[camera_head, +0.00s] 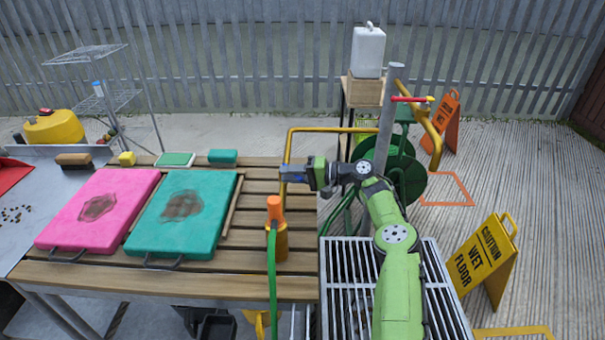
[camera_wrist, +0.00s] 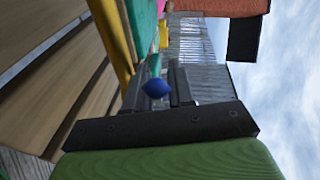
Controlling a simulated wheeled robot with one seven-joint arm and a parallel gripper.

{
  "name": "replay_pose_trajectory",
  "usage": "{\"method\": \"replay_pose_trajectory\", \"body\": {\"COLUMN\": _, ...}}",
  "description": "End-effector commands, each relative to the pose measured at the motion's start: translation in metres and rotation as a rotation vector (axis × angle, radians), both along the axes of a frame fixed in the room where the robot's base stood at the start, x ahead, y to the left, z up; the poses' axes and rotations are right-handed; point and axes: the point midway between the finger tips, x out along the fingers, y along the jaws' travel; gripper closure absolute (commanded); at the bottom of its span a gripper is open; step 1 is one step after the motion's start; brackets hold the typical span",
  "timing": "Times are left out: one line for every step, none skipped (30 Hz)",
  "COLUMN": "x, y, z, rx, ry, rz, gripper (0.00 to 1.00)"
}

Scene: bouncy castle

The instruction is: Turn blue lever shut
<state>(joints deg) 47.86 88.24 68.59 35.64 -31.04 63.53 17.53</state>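In the wrist view a blue rounded piece (camera_wrist: 156,88), which looks like the end of the blue lever, shows between my gripper's two dark fingers. The rest of the lever is hidden. My gripper (camera_wrist: 160,86) has its fingers a small gap apart, and the blue piece about fills that gap. I cannot tell whether the fingers press on it. In the head view my gripper (camera_head: 290,173) points left at the yellow pipe (camera_head: 287,145), above the table's right edge. The blue lever cannot be made out there.
An orange hose fitting (camera_head: 275,208) with a green hose stands just below my gripper. A pink mat (camera_head: 120,185) and a teal mat (camera_head: 210,235), both stained, lie on the slatted table (camera_head: 245,287). A red lever (camera_head: 408,99) and a hose reel (camera_head: 405,180) are behind my arm.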

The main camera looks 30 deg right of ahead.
Motion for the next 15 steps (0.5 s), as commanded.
{"method": "replay_pose_trajectory", "body": {"x": -0.005, "y": -0.009, "z": 0.003, "rx": 0.001, "ry": 0.000, "rz": -0.005, "gripper": 0.77}}
{"method": "replay_pose_trajectory", "body": {"x": -0.008, "y": -0.014, "z": 0.004, "rx": 0.001, "ry": 0.000, "rz": -0.006, "gripper": 0.77}}
{"method": "replay_pose_trajectory", "body": {"x": -0.014, "y": -0.022, "z": 0.006, "rx": 0.001, "ry": 0.000, "rz": -0.007, "gripper": 0.77}}
{"method": "replay_pose_trajectory", "body": {"x": -0.019, "y": -0.029, "z": 0.008, "rx": 0.001, "ry": 0.000, "rz": -0.007, "gripper": 0.77}}
{"method": "replay_pose_trajectory", "body": {"x": -0.024, "y": -0.036, "z": 0.009, "rx": 0.002, "ry": -0.001, "rz": -0.008, "gripper": 0.77}}
{"method": "replay_pose_trajectory", "body": {"x": -0.031, "y": -0.045, "z": 0.011, "rx": 0.002, "ry": -0.001, "rz": -0.007, "gripper": 0.77}}
{"method": "replay_pose_trajectory", "body": {"x": -0.036, "y": -0.052, "z": 0.012, "rx": 0.002, "ry": -0.001, "rz": -0.007, "gripper": 0.77}}
{"method": "replay_pose_trajectory", "body": {"x": -0.041, "y": -0.059, "z": 0.013, "rx": 0.002, "ry": -0.001, "rz": -0.008, "gripper": 0.77}}
{"method": "replay_pose_trajectory", "body": {"x": -0.048, "y": -0.069, "z": 0.015, "rx": 0.003, "ry": 0.000, "rz": -0.009, "gripper": 0.77}}
{"method": "replay_pose_trajectory", "body": {"x": -0.053, "y": -0.075, "z": 0.016, "rx": 0.002, "ry": 0.000, "rz": -0.007, "gripper": 0.77}}
{"method": "replay_pose_trajectory", "body": {"x": -0.058, "y": -0.082, "z": 0.017, "rx": 0.003, "ry": -0.001, "rz": -0.007, "gripper": 0.77}}
{"method": "replay_pose_trajectory", "body": {"x": -0.064, "y": -0.090, "z": 0.018, "rx": 0.002, "ry": 0.001, "rz": -0.008, "gripper": 0.77}}
{"method": "replay_pose_trajectory", "body": {"x": -0.068, "y": -0.096, "z": 0.019, "rx": 0.002, "ry": -0.001, "rz": -0.007, "gripper": 0.77}}
{"method": "replay_pose_trajectory", "body": {"x": -0.072, "y": -0.101, "z": 0.020, "rx": 0.002, "ry": 0.000, "rz": -0.007, "gripper": 0.77}}
{"method": "replay_pose_trajectory", "body": {"x": -0.076, "y": -0.107, "z": 0.020, "rx": 0.001, "ry": 0.000, "rz": -0.006, "gripper": 0.77}}
